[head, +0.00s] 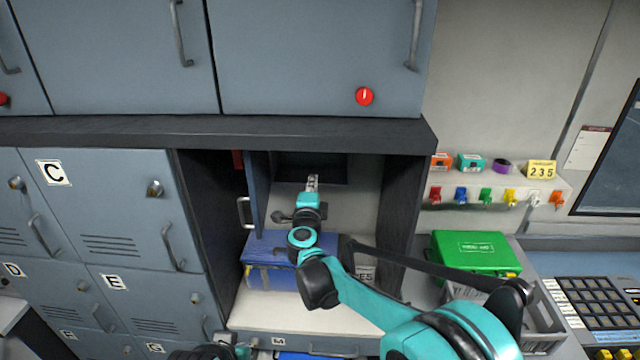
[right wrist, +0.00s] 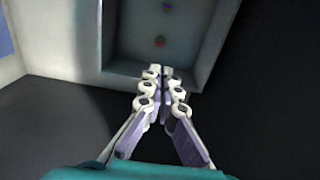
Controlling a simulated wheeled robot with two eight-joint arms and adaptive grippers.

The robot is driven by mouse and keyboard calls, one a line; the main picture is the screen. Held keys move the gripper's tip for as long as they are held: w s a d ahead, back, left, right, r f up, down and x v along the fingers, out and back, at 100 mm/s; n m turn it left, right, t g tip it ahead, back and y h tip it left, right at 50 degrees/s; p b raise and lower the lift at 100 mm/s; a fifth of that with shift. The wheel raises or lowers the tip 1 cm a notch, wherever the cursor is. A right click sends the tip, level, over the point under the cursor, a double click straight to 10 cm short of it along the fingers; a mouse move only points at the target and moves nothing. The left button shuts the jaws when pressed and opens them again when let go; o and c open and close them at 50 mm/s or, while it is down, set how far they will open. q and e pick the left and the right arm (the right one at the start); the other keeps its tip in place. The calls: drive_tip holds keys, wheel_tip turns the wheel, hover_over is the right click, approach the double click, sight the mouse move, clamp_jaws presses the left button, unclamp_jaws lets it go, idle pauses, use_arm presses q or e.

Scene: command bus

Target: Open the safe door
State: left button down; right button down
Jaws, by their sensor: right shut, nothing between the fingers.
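The safe appears as a dark recess (head: 300,166) in a pale wall at the back of the open cupboard bay. The blue-grey panel that looks like its door (head: 259,185) stands swung out at the left, nearly edge-on, its metal handle (head: 243,212) facing left. My right gripper (head: 312,183) is shut and empty at the recess's lower edge, right of the door and apart from it. In the right wrist view its fingertips (right wrist: 160,72) meet before the pale-framed recess (right wrist: 190,45). Part of my left arm shows at the bottom edge; its fingers are not clear.
A blue box (head: 272,268) sits on the bay's pale floor, beneath my right arm. Grey lockers (head: 110,220) stand left. A green case (head: 475,252) lies right of the bay's side wall (head: 405,200). A dark ledge (head: 220,130) runs above.

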sight(259, 186)
drive_tip(key=shift+a+b, duration=0.3)
drive_tip(key=shift+a, duration=6.85)
drive_tip(key=shift+d, duration=0.1)
drive_tip(key=d, duration=0.6)
drive_tip(key=shift+b, duration=0.4)
drive_tip(key=shift+s+a, duration=0.1)
drive_tip(key=shift+s, duration=0.05)
